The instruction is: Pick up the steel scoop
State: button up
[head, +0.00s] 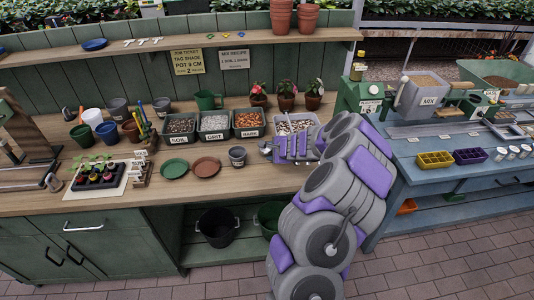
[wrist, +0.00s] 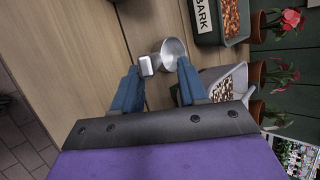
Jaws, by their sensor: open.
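The steel scoop shows in the wrist view, with a round shiny bowl (wrist: 173,51) and a short pale squared part (wrist: 148,65) beside it. It lies over the wooden bench top. My gripper (wrist: 159,69) is open, with one blue finger on each side of the scoop's near part. The fingertips reach about level with it, and I cannot tell whether they touch it. In the head view my gripper (head: 273,149) is low over the bench, in front of the bins. A small grey shape at its tip may be the scoop; most of it is hidden.
The BARK bin (head: 248,124) and a pale bin (head: 296,122) stand just behind my gripper. A small grey pot (head: 237,156) and a brown saucer (head: 206,166) are to its left. Potted flowers (head: 286,96) line the back. The blue bench (head: 460,168) is at right.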

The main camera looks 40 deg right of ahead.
jog(key=shift+w+d+f+b, duration=0.2)
jog(key=shift+f+b, duration=0.1)
jog(key=shift+f, duration=0.3)
jog(key=w+a, duration=0.1)
jog(key=w+a+f, duration=0.1)
jog(key=a, duration=0.1)
jog(key=shift+w+a, duration=0.2)
jog(key=shift+w, duration=0.1)
jog(key=shift+s+d+r, duration=0.15)
jog(key=shift+d+f, duration=0.2)
jog(key=shift+d, duration=0.65)
jog(key=shift+c, duration=1.1)
jog(key=shift+d, duration=0.15)
jog(key=shift+c, duration=1.5)
jog(key=shift+s+a+r, duration=0.1)
jog(key=shift+a+r, duration=0.05)
jog(key=shift+a, duration=0.4)
grip_shut()
